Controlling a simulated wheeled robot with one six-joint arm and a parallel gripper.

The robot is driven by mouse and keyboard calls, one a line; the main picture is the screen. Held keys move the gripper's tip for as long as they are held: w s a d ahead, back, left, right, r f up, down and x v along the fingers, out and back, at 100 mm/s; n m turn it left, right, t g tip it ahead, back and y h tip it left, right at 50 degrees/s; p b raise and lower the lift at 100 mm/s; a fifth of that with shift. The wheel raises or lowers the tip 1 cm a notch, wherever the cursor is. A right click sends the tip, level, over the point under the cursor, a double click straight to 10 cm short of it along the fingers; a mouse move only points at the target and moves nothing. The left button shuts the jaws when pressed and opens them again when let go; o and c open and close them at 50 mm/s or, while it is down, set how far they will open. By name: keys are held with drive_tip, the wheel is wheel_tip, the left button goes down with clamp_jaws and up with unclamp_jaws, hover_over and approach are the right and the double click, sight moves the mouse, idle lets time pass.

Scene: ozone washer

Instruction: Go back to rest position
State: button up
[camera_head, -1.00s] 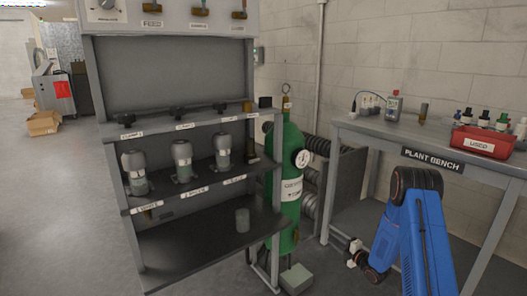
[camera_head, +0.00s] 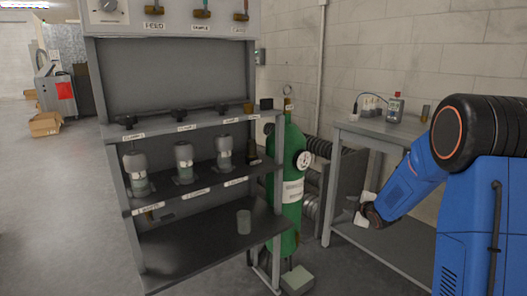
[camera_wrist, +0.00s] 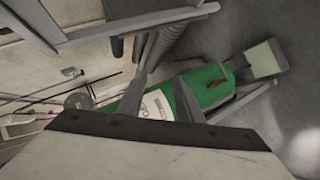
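My gripper (camera_head: 364,208) is in the middle right of the head view, beside the plant bench frame and right of the green gas cylinder (camera_head: 290,180). Its two pale fingertips look spread apart, with nothing seen between them. In the wrist view, the fingers (camera_wrist: 163,82) stand apart in front of the green cylinder (camera_wrist: 212,86), which is farther off. My blue arm (camera_head: 465,190) fills the right of the head view, its black elbow high and its forearm sloping down left to the gripper. The arm hides much of the bench.
The plant bench (camera_head: 372,126) holds a red-capped bottle (camera_head: 395,108) and small vials. A shelf rack (camera_head: 190,240) with several grey-lidded jars stands left. A grey-green block (camera_head: 297,279) lies on the floor by the cylinder. Open floor (camera_head: 60,200) is at far left.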

drive_tip(key=s+a+r+m+g+h, duration=0.15)
drive_tip(key=s+r+m, duration=0.35)
drive_tip(key=s, duration=0.7)
drive_tip(key=s+r+m+g+h, duration=0.25)
drive_tip(key=s+r, duration=0.45)
drive_tip(key=s, duration=0.4)
drive_tip(key=s+a+m+g+y, duration=0.1)
drive_tip(key=s+a+m+g, duration=0.1)
drive_tip(key=s, duration=1.4)
drive_tip(key=s+a+m+g+y, duration=0.1)
drive_tip(key=s+a+m, duration=0.3)
drive_tip(key=s, duration=1.1)
drive_tip(key=shift+s+a+f+m+g+y, duration=0.15)
drive_tip(key=shift+s+f+m+g+y, duration=0.25)
drive_tip(key=shift+m, duration=0.35)
